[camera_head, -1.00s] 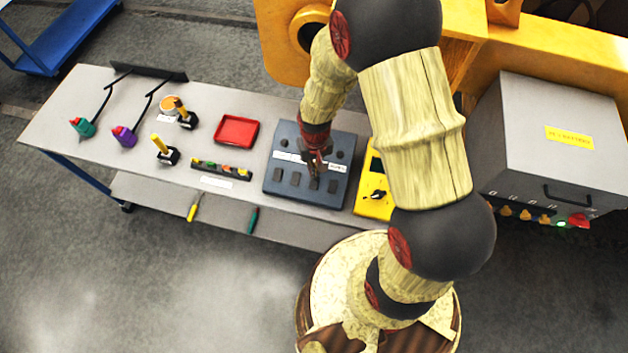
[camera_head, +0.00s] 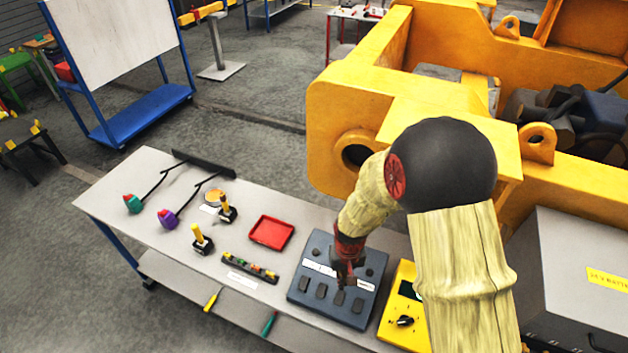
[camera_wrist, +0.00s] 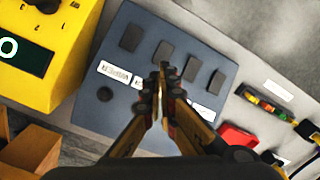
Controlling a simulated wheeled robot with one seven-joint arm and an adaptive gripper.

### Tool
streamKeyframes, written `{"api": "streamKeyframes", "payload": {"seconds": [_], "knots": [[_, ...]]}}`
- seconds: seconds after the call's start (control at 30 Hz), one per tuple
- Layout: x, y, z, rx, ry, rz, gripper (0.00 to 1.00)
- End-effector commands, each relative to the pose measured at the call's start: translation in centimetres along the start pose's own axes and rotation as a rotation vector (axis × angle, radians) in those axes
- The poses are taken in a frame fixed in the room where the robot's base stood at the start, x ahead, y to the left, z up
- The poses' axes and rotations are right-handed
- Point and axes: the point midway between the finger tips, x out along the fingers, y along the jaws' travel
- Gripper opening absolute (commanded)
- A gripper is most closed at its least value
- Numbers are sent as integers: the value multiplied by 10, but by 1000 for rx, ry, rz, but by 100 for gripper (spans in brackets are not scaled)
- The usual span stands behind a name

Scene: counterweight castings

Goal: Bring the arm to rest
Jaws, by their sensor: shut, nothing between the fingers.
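My gripper (camera_head: 345,275) is at the end of my raised arm, over the dark grey switch box (camera_head: 318,303) on the table. In the wrist view my gripper (camera_wrist: 162,72) is shut, its fingertips together with nothing between them. The switch box also shows there (camera_wrist: 160,50), with dark rockers and white labels. The fingertips appear in front of the box near its rockers; I cannot tell whether they touch it.
The grey table (camera_head: 180,260) also bears a yellow meter (camera_head: 397,322), a red tray (camera_head: 271,232), a strip of coloured pieces (camera_head: 249,267) and yellow-handled tools. A large yellow casting (camera_head: 350,110) stands behind. A grey cabinet (camera_head: 570,270) is at right.

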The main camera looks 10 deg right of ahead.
Motion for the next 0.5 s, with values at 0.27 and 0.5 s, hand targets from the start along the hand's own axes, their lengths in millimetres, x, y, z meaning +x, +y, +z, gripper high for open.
{"api": "streamKeyframes", "payload": {"seconds": [0.27, 0.5], "knots": [[1, 2, 21, -20, -67, 6, 0], [-41, 7, 66, -58, -150, 11, 0]]}}
